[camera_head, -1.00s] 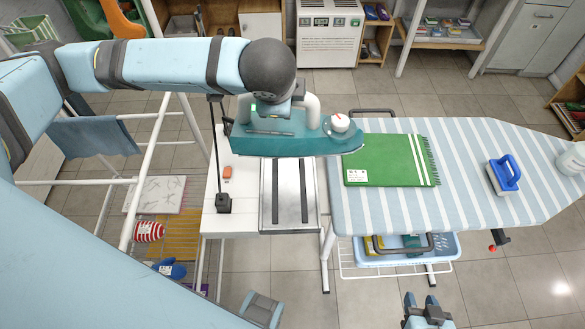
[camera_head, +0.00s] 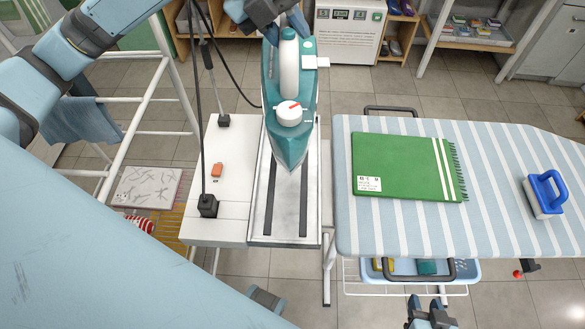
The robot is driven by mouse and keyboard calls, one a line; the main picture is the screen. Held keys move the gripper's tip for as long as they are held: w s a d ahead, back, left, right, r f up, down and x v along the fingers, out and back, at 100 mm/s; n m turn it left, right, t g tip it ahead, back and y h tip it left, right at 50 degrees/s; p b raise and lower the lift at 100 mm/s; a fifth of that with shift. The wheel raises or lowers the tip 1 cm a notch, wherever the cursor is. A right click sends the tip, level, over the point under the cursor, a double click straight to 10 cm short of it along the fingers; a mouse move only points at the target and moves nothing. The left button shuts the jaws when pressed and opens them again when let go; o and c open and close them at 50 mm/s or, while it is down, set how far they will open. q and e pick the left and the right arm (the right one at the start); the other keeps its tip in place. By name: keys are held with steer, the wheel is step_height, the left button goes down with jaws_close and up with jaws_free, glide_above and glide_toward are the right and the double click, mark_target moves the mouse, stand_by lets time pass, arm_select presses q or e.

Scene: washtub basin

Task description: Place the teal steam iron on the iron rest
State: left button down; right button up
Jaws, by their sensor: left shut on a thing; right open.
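The teal steam iron (camera_head: 270,100) has a white handle and a white dial with a red mark. Its pointed tip faces the bottom of the picture. The iron rest (camera_head: 286,215) is a metal plate with two dark strips. The iron is over the rest's far part; I cannot tell whether it touches. My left gripper (camera_head: 282,16), partly cut off at the top edge, is shut on the iron at its far end. The fingertips are hard to make out. My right gripper (camera_head: 430,308) is open and empty at the bottom edge, away from the iron.
A white drying rack (camera_head: 150,98) stands further left.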

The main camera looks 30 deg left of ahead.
arm_select(q)
steer(key=shift+r+m, duration=0.25)
steer(key=shift+m, duration=0.05)
step_height(320, 180, down, 20)
steer(key=b, duration=0.2)
stand_by(0.4)
steer(key=c, duration=0.8)
jaws_free()
steer(key=shift+f, duration=0.15)
